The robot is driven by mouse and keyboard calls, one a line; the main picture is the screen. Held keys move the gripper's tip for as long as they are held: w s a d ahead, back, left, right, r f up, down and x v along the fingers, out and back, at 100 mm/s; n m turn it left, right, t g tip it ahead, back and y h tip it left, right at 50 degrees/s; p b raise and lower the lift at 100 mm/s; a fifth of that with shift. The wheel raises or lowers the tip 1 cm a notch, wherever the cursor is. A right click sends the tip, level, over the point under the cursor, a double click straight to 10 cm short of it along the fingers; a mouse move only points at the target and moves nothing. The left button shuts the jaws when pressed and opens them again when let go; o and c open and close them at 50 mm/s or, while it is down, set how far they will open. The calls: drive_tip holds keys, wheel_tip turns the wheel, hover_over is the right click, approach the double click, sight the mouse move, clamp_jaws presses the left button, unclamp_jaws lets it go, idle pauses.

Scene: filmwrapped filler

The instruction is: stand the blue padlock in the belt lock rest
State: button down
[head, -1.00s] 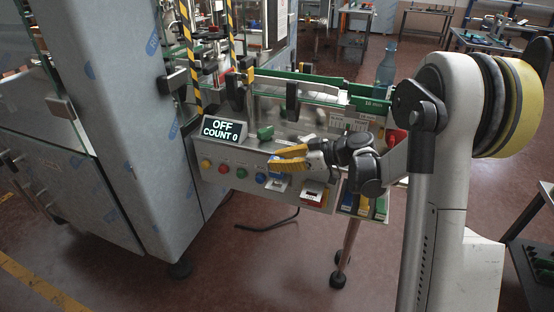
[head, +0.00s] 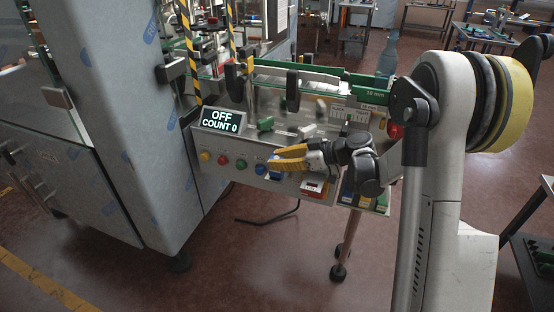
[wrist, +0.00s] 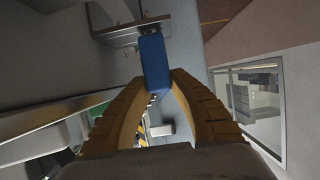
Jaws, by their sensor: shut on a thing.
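The blue padlock (wrist: 153,62) is between the fingertips of my gripper (wrist: 155,80) in the wrist view, where its blue body sticks out beyond the tips. In the head view my yellow-fingered gripper (head: 276,163) is in front of the control panel, right of the blue button. It is shut on the padlock, and only a little blue (head: 275,170) shows below the fingers. A small white-fronted holder sits just below the fingers, mostly hidden; I cannot tell for certain whether it is the belt lock rest. Whether the padlock touches anything is unclear.
The panel carries yellow, red, green and blue buttons (head: 260,169) and a display (head: 221,121) reading OFF COUNT 0. Coloured bins (head: 362,201) are farther right. A clear bottle (head: 387,55) stands behind on the machine.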

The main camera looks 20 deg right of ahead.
drive_tip(key=shift+f, duration=0.3)
idle(0.5)
drive_tip(key=c, duration=1.2)
unclamp_jaws()
drive_tip(key=shift+d, duration=0.1)
drive_tip(key=v, duration=1.2)
drive_tip(key=s+a+r+m+g+h, duration=0.2)
drive_tip(key=s+a+m+h, duration=0.35)
drive_tip(key=s+a, duration=0.4)
drive_tip(key=s+m+h, duration=0.1)
drive_tip(key=s, duration=0.3)
drive_tip(key=s+m+t+h, duration=0.1)
drive_tip(key=s+m+h, duration=0.1)
drive_tip(key=s, duration=0.3)
drive_tip(key=s+m+h, duration=0.2)
drive_tip(key=s, duration=0.2)
drive_tip(key=shift+s+d, duration=0.15)
drive_tip(key=shift+s, duration=0.25)
